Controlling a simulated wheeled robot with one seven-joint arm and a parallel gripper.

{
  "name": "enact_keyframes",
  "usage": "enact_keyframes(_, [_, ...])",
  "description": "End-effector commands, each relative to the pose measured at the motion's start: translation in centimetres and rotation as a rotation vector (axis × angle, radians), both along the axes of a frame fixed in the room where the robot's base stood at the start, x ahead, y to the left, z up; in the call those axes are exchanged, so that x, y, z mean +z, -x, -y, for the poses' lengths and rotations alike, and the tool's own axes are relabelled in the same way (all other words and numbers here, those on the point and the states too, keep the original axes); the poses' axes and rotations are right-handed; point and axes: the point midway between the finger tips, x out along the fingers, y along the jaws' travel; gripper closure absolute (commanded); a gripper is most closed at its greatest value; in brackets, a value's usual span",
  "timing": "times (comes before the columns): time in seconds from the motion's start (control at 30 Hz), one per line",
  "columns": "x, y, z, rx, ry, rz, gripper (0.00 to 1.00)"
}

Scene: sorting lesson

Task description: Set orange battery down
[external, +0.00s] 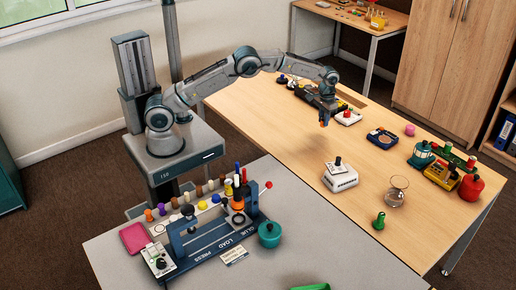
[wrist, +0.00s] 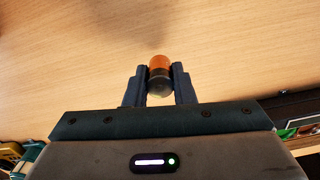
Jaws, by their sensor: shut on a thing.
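The orange battery (wrist: 159,63) is a short cylinder with an orange end and a dark grey part. It sits between the two dark fingers of my gripper (wrist: 159,86), which are shut on it, in the wrist view. In the external view my gripper (external: 325,118) hangs above the wooden table (external: 290,140), with a small spot of orange at its fingertips. The wrist view shows bare wood beyond the battery. How high the battery is above the table is hard to tell.
A white device (external: 340,178) with a dark knob stands in front of my gripper. A blue scale-like box (external: 382,139), a glass (external: 396,190) and a green piece (external: 379,221) stand to the right. Dark trays and a white-based item (external: 348,118) are close behind. Bare wood lies between them.

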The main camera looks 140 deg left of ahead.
Motion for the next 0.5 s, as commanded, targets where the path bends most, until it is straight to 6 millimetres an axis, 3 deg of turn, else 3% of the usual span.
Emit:
enact_keyframes(0.17, [-0.7, 0.3, -0.5, -0.001, 0.0, 0.001, 1.0])
enact_keyframes(0.4, [-3.9, 0.3, -0.4, 0.0, 0.003, 0.001, 1.0])
enact_keyframes(0.5, [-4.4, 0.3, -0.5, 0.0, 0.0, 0.001, 1.0])
